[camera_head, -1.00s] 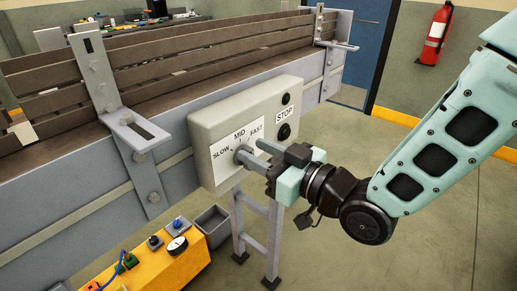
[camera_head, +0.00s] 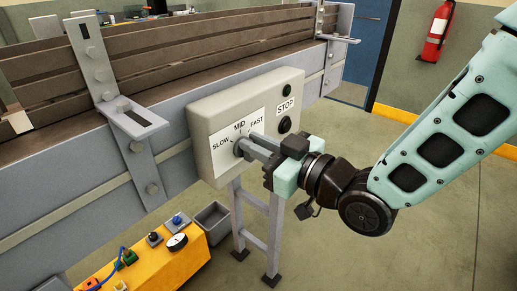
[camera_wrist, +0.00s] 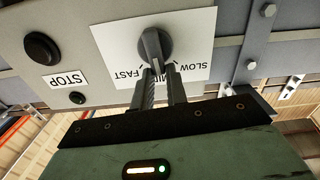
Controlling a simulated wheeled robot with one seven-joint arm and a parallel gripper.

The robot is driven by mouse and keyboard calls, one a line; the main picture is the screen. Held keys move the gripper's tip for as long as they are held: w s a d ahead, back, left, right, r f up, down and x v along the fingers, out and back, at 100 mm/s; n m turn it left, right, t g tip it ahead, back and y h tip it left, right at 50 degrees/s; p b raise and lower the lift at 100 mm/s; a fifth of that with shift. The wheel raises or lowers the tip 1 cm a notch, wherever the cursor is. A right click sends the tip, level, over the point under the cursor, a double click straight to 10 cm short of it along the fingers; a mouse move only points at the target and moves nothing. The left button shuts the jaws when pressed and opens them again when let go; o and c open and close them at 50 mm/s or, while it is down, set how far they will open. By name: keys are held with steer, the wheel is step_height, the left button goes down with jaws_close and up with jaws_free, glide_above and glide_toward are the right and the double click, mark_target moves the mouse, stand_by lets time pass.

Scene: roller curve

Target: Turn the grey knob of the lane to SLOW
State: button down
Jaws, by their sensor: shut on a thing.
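The grey knob (camera_head: 239,149) sits on a white dial plate on the front of the pale control box (camera_head: 205,120). SLOW is printed left of it, MID above and FAST right. My gripper (camera_head: 247,145) reaches in from the right, its fingers shut on the knob. In the wrist view the round knob (camera_wrist: 155,43) shows beyond the fingertips (camera_wrist: 160,72), its grip ridge between them.
A black button (camera_head: 284,125) by the STOP label and another dark round part (camera_head: 287,90) are on the box, close to my gripper. The conveyor's grey side (camera_head: 90,190) runs behind. A yellow bench (camera_head: 165,255) with small devices and a grey bin (camera_head: 212,222) stand below.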

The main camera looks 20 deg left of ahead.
steer(key=n+b, duration=0.2)
steer(key=b, duration=0.2)
steer(key=s+n+b, duration=0.1)
steer(key=n+b, duration=0.2)
steer(key=b, duration=0.1)
steer(key=f+n+b, duration=0.1)
steer(key=n+b, duration=0.1)
steer(key=b, duration=0.2)
steer(key=shift+s+a+n, duration=0.2)
steer(key=shift+a+n, duration=0.05)
steer(key=shift+n, duration=0.15)
steer(key=shift+r, duration=0.1)
steer(key=c, duration=1.4)
jaws_free()
